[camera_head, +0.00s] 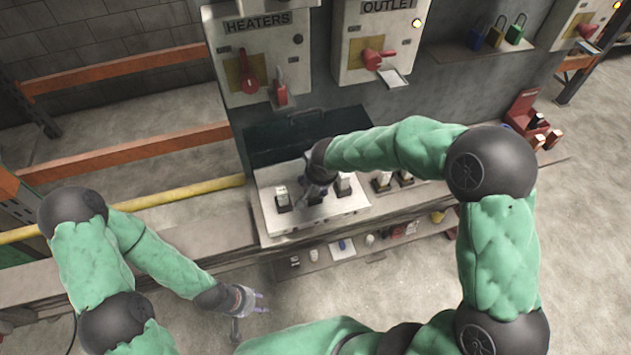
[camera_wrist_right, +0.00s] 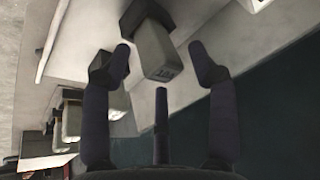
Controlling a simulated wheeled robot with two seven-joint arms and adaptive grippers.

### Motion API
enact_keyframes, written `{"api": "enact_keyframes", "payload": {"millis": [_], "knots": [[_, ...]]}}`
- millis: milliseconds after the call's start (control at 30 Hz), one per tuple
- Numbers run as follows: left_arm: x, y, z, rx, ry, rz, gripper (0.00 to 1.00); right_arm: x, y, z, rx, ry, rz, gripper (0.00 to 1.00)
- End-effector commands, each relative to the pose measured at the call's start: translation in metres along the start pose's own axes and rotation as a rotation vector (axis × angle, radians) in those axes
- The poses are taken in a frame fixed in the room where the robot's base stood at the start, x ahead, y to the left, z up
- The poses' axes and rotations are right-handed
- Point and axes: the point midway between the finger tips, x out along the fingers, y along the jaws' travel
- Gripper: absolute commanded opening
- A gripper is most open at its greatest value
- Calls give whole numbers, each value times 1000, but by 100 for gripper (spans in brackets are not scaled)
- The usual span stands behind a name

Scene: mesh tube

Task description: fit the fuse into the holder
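A pale grey fuse with dark marking (camera_wrist_right: 158,58) sits at a dark holder clip (camera_wrist_right: 145,14) in the right wrist view. My right gripper (camera_wrist_right: 162,65) has its fingers spread on either side of this fuse, with gaps visible on both sides. In the head view my right gripper (camera_head: 318,188) is over the white panel (camera_head: 330,222), hiding its middle. On that panel a pale fuse in a black holder (camera_head: 283,199) stands to the left and another (camera_head: 344,184) to the right. My left gripper (camera_head: 254,300) is open and empty, low and away from the panel.
Further fuses (camera_head: 384,179) stand on the bench right of the panel. A lower shelf (camera_head: 325,268) carries small loose items. Behind are the HEATERS box (camera_head: 262,50) and OUTLET box (camera_head: 375,40) with red levers. A red rack (camera_head: 525,110) stands far right.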

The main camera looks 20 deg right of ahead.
Motion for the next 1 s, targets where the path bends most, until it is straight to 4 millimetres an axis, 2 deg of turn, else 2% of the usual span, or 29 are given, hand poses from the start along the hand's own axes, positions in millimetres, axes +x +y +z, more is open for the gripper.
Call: {"api": "enact_keyframes", "payload": {"millis": [133,233,700,833,1000], "knots": [[-1,0,0,0,0,0,40,-3,0,0,0,1,0,60],[-4,1,0,0,0,0,40,-12,0,-2,0,3,-1,60],[-25,9,1,0,0,0,40,-98,-1,-2,0,4,-2,60],[-28,10,1,0,0,0,40,-112,0,-1,0,2,-1,60],[-29,10,1,0,0,0,40,-120,0,0,-1,1,-1,60]]}}
